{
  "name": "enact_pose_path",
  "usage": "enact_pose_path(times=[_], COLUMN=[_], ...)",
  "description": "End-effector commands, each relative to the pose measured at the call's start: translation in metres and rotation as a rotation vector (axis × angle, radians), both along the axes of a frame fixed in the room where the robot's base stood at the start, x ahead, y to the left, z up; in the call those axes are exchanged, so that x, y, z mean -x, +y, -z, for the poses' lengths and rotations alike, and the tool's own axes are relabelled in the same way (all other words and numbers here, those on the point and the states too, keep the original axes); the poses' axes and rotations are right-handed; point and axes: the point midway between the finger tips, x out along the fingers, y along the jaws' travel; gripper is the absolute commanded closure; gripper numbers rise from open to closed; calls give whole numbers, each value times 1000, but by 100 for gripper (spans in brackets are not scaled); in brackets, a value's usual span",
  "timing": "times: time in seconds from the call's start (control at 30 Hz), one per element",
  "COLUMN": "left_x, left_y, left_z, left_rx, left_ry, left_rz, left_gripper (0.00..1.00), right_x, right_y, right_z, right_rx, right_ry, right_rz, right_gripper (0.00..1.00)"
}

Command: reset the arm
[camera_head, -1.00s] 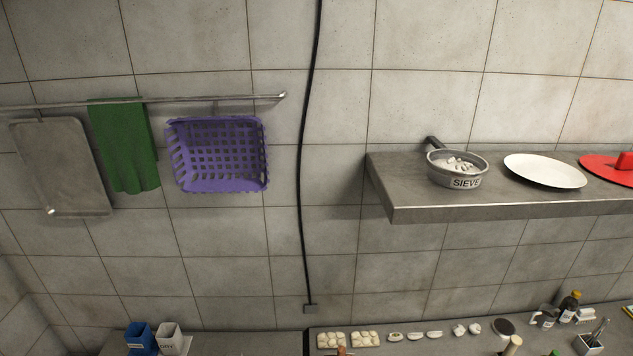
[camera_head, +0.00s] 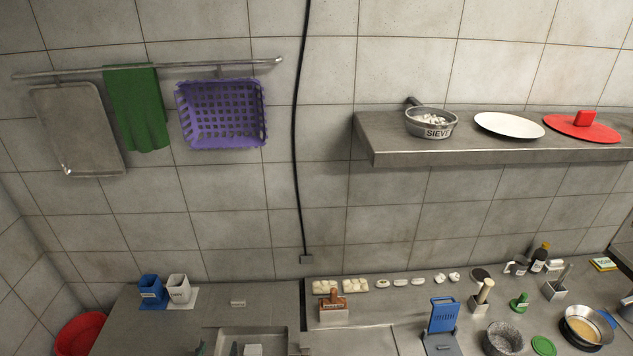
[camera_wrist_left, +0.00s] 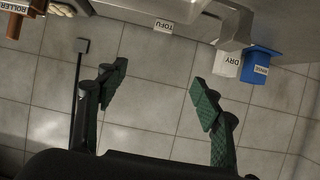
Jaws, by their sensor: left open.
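My left gripper (camera_wrist_left: 160,92) is open in the left wrist view, its two dark green padded fingers wide apart with nothing between them. Tiled wall shows behind the fingers. In the head view only small dark green tips of the left gripper (camera_head: 218,347) show at the bottom edge, by the sink-like recess (camera_head: 260,331). My right gripper is in neither view.
Blue (camera_head: 150,291) and white (camera_head: 179,289) holders stand on the left counter. A shelf (camera_head: 480,158) carries a sieve (camera_head: 431,123), a white plate (camera_head: 509,125) and a red lid (camera_head: 582,129). A purple basket (camera_head: 222,115) hangs on a rail. Right counter is crowded.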

Motion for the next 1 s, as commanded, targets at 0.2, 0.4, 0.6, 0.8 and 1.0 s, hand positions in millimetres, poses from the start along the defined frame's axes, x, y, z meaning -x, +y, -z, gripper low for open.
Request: enact_pose_path(times=[0.2,0.4,0.6,0.8,1.0], left_x=[45,93,149,204,253], left_y=[31,44,51,54,52], left_z=[23,46,66,77,82], left_rx=[-16,-29,-41,-45,-47], left_ry=[128,287,457,614,750], left_rz=[-57,-74,-67,-43,-6], left_gripper=[40,40,40,40,40], right_x=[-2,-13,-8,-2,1], right_y=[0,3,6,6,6], right_z=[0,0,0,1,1], right_rx=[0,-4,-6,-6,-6], right_ry=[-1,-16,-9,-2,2], right_rz=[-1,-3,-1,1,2], right_gripper=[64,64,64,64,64])
